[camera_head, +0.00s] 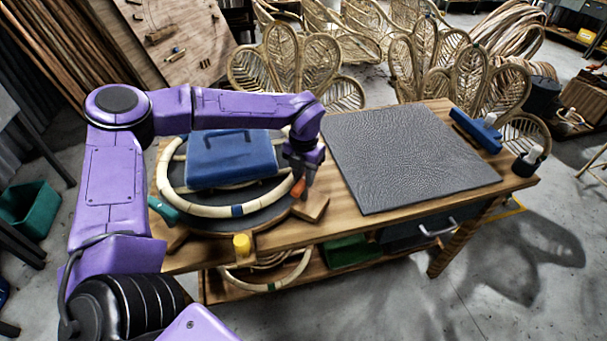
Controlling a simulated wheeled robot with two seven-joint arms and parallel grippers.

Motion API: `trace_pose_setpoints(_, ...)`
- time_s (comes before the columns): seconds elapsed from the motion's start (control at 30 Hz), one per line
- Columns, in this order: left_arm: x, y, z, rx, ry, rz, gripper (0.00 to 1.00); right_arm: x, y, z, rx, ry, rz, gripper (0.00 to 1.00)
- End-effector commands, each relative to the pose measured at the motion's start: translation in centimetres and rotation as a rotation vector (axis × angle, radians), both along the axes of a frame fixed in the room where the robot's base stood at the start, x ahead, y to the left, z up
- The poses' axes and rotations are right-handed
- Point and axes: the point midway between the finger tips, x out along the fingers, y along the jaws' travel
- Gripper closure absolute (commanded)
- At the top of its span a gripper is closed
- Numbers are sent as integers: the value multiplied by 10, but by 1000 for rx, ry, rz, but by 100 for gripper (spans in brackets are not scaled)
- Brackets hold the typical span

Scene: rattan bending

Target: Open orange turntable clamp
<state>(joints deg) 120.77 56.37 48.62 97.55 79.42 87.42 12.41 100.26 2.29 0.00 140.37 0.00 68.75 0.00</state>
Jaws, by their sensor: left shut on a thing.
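The orange clamp (298,188) sits at the right edge of the dark round turntable (268,207), beside the pale rattan ring (207,205) that lies on it. My left gripper (305,186) reaches down over the clamp and is shut on it. The gripper's fingers and the arm hide part of the clamp, so I cannot tell how far its lever is turned. My right gripper is not in view.
A teal clamp (162,209) and a yellow knob (242,245) stand at the turntable's left and front. A grey textured mat (405,155) covers the right of the workbench (515,186). Rattan chairs (285,60) stand behind.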

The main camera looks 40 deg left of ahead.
Motion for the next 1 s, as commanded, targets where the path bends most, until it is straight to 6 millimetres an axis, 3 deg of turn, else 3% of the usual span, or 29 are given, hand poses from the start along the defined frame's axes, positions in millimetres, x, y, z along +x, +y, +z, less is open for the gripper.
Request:
trace_pose_setpoints(0.03, 0, 0, -1, 0, 2, 2, 100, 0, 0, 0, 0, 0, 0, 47)
trace_pose_setpoints(0.07, 0, 0, -1, 0, 2, 2, 69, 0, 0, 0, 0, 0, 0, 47)
trace_pose_setpoints(0.13, 0, 0, -1, 0, 2, 2, 47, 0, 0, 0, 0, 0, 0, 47)
trace_pose_setpoints(0.47, 1, 0, 3, 0, -1, 0, 47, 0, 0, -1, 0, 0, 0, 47)
trace_pose_setpoints(0.57, 1, 0, 18, -1, -4, 1, 47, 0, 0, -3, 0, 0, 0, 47)
trace_pose_setpoints(0.8, 1, 0, 75, 1, -4, 2, 47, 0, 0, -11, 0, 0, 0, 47)
trace_pose_setpoints(1.0, 1, 0, 102, 0, 0, 1, 47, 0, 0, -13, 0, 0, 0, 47)
